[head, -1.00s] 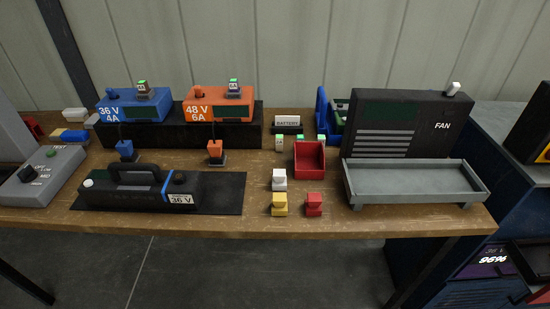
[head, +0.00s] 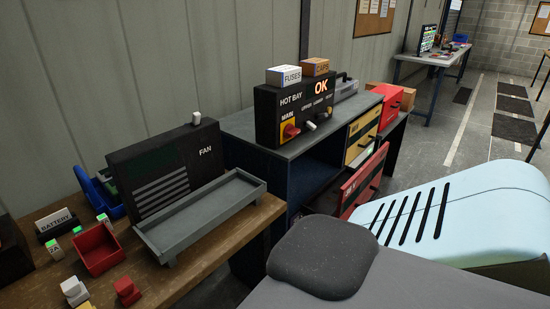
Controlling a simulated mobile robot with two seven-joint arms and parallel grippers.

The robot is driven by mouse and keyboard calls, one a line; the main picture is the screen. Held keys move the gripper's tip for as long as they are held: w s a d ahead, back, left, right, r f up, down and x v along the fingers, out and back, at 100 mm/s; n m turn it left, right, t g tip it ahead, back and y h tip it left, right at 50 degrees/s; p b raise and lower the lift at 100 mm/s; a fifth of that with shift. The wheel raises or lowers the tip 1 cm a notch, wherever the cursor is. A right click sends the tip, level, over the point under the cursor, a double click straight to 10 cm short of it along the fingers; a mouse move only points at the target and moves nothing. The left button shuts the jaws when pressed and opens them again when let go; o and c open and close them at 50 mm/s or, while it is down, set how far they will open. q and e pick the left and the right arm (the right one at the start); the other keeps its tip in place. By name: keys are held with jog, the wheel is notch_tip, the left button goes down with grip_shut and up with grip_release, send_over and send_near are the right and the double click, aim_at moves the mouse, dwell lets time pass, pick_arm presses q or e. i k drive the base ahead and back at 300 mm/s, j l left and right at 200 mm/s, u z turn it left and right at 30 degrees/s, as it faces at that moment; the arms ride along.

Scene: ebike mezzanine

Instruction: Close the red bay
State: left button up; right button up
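A red panel (head: 362,181) with a dark handle and pale lettering shows low on the front of the dark blue cabinet (head: 304,189). It looks tilted, and its lower part is hidden by the light blue body in front. I cannot tell how far it stands out from the cabinet. A yellow panel (head: 360,148) with a dark handle is above it. Neither of my grippers is in view.
A hot bay box (head: 266,118) with a red and yellow knob and an OK display stands on the cabinet. The workbench at left holds the fan unit (head: 157,165), a grey tray (head: 228,183) and a red bin (head: 99,250). Open floor (head: 474,119) lies at right.

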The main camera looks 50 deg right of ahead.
aim_at(349, 188)
jog(key=z, duration=2.4)
jog(key=k+j+z, duration=0.1)
jog(key=z, duration=0.3)
jog(key=k+j, duration=0.25)
